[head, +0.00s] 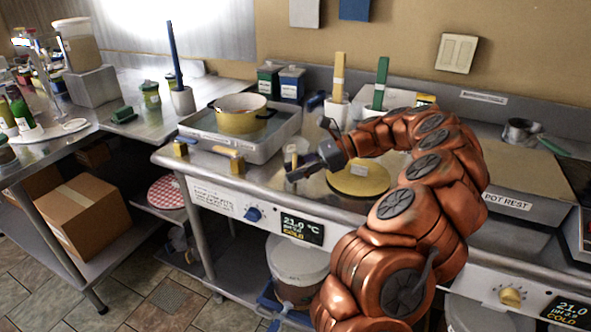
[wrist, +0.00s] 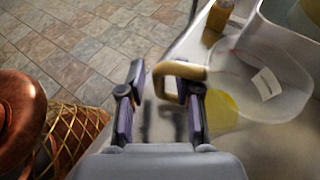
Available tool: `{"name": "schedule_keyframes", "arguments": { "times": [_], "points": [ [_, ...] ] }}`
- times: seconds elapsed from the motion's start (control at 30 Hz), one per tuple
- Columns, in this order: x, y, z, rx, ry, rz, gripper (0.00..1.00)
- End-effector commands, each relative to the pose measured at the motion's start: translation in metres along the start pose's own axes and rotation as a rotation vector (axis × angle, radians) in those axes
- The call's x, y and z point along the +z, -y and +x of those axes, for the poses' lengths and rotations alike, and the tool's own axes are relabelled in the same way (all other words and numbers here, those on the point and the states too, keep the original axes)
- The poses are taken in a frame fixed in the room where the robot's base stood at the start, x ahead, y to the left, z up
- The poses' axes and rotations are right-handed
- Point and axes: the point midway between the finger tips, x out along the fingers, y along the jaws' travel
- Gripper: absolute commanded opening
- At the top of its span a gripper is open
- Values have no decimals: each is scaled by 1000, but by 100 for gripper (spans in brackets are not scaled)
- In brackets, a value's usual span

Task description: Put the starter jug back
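The starter jug looks like the clear vessel with a white label (wrist: 266,84) in the wrist view. Its tan handle (wrist: 180,70) faces my gripper. My gripper (wrist: 160,92) is open, with its two fingers apart and the handle's outer bar between them near the tips. I cannot tell whether a finger touches it. In the head view my gripper (head: 300,172) is low over the counter's front edge, left of a round yellow mat (head: 358,180). The clear jug body is hard to make out there.
The grey pot rest (head: 525,175) is at right. A lidded bucket (head: 296,265) stands below the counter.

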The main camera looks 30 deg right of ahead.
Motion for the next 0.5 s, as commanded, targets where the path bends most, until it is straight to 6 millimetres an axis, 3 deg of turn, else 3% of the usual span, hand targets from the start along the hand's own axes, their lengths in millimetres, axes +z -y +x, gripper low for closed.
{"name": "schedule_keyframes", "arguments": {
  "times": [0.33,0.5],
  "points": [
    [0,0,-1,-1,0,0,40],
    [-1,1,-13,-4,-2,0,40]
  ]
}}
